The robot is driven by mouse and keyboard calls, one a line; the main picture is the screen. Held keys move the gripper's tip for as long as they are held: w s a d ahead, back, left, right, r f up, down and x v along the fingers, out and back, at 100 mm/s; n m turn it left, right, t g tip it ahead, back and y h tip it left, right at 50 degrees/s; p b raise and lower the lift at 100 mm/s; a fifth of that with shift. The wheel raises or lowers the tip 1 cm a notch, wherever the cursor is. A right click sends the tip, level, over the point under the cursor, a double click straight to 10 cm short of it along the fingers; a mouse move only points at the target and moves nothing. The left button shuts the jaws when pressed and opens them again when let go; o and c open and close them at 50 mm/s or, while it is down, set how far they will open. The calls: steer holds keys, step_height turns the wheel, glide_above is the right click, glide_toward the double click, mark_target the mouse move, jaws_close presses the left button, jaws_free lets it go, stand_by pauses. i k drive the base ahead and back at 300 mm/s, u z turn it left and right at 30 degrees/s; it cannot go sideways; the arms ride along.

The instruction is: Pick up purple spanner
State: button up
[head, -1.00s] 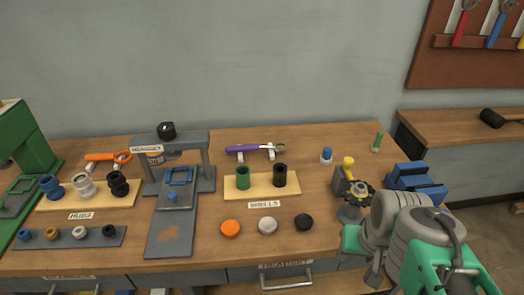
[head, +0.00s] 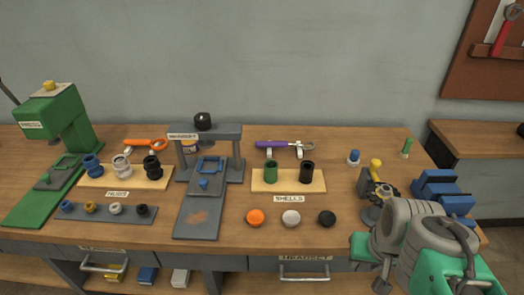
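The purple spanner (head: 272,144) lies at the back of the workbench, near the wall. It has a purple handle on the left and a metallic ring-like head on the right. It rests across a small white holder with two supports, raised a little off the bench top. My arm, grey and green, shows at the bottom right, in front of the bench and well apart from the spanner. The fingers of my gripper do not show.
In front of the spanner, a wooden block (head: 262,187) holds a green and a black shell. A grey press-like frame (head: 236,160) stands to its left. A blue-topped piece (head: 353,157) and a blue vise (head: 440,190) are to the right. An orange spanner (head: 146,144) lies far left.

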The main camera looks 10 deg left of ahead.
mark_target(258, 143)
steer(key=u, duration=0.9)
steer(key=k, duration=1.2)
steer(key=u, duration=1.3)
steer(key=i, duration=1.8)
steer(key=z, duration=1.35)
steer(key=i, duration=0.75)
steer(key=z, duration=0.85)
